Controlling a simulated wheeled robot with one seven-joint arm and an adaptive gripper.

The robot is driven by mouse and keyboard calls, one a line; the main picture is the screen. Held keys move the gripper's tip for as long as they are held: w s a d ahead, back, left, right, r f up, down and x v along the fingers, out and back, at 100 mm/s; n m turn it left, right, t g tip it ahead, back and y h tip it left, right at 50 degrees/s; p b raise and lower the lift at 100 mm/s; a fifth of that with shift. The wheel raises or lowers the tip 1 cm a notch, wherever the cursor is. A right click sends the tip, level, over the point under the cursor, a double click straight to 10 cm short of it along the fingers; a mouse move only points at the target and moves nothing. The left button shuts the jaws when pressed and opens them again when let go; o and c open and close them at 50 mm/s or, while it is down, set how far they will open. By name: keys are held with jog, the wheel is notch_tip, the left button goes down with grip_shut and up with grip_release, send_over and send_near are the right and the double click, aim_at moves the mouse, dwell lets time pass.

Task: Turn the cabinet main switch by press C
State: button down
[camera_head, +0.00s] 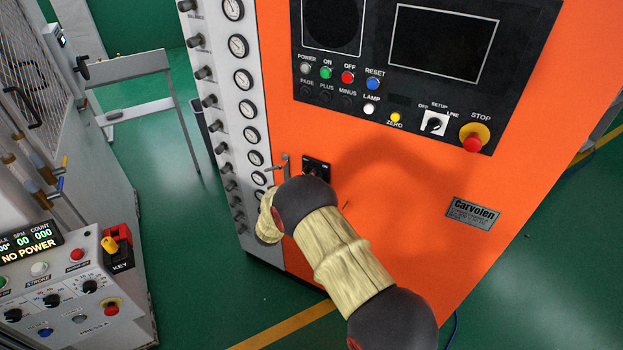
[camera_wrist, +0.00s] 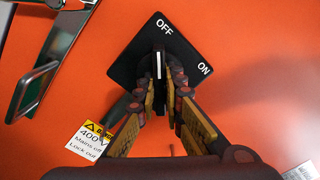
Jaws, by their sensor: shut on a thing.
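The main switch of the orange cabinet (camera_head: 400,200) is a black square plate (camera_wrist: 126,68) with white OFF and ON labels and a dark knob (camera_wrist: 158,62) carrying a white line. In the wrist view the line points up, toward OFF; ON is at the right. My gripper (camera_wrist: 162,88) has a finger on each side of the knob and is shut on it. In the head view the switch plate (camera_head: 316,166) shows just above my arm, which hides the knob and fingers.
Gauges (camera_head: 243,80) line the cabinet's left edge. A control panel (camera_head: 400,60) is above. Press console (camera_head: 70,285) stands at left.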

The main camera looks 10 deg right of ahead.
jog(key=c, duration=2.2)
grip_release()
jog(key=shift+a, duration=0.1)
jog(key=v, duration=1.2)
